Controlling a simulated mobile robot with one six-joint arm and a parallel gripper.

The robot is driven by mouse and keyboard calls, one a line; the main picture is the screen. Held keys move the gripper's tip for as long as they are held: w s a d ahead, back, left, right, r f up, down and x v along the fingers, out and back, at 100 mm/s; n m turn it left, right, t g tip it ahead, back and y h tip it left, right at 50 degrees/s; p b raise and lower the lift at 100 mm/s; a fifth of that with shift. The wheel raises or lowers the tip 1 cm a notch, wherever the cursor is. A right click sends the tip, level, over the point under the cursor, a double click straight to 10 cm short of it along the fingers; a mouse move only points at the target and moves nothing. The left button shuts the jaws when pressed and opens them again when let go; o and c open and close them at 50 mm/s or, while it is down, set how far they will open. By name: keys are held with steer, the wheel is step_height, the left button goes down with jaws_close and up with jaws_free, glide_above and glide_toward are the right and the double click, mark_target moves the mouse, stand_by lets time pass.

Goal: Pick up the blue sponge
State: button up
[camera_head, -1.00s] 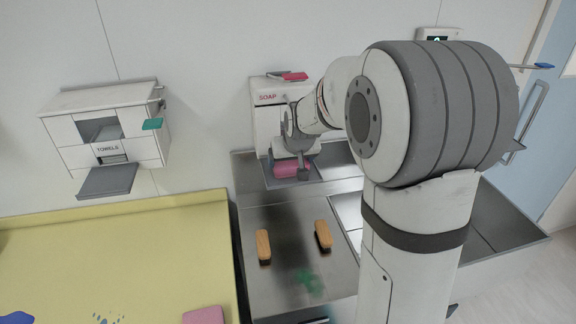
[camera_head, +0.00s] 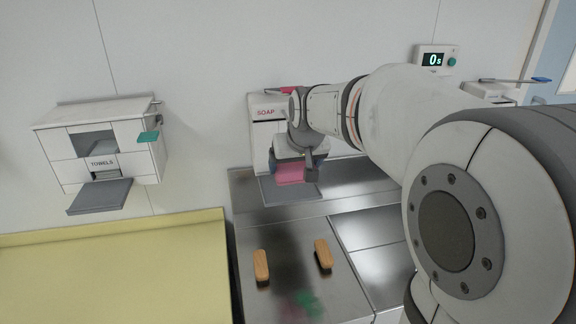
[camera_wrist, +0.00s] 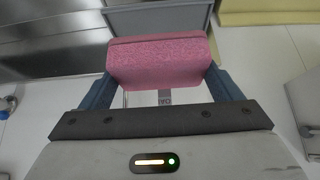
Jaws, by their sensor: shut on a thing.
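No blue sponge shows in the current views. My gripper (camera_wrist: 160,78) is shut on a pink sponge (camera_wrist: 160,58), held between its two blue-grey fingers. In the head view my gripper (camera_head: 302,165) is in front of the soap dispenser (camera_head: 264,135), and the pink sponge (camera_head: 290,174) shows just above the dispenser's grey tray (camera_head: 288,193). Whether the sponge touches the tray, I cannot tell.
Two wooden brushes (camera_head: 261,265) (camera_head: 323,253) lie on the steel counter (camera_head: 285,235), with a green stain (camera_head: 307,303) in front. A towel dispenser (camera_head: 100,150) hangs at left above a yellow surface (camera_head: 115,270). A timer (camera_head: 436,59) reads 0s.

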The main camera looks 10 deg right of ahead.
steer(key=s+b, duration=0.3)
steer(key=s, duration=1.1)
steer(key=shift+s, duration=0.25)
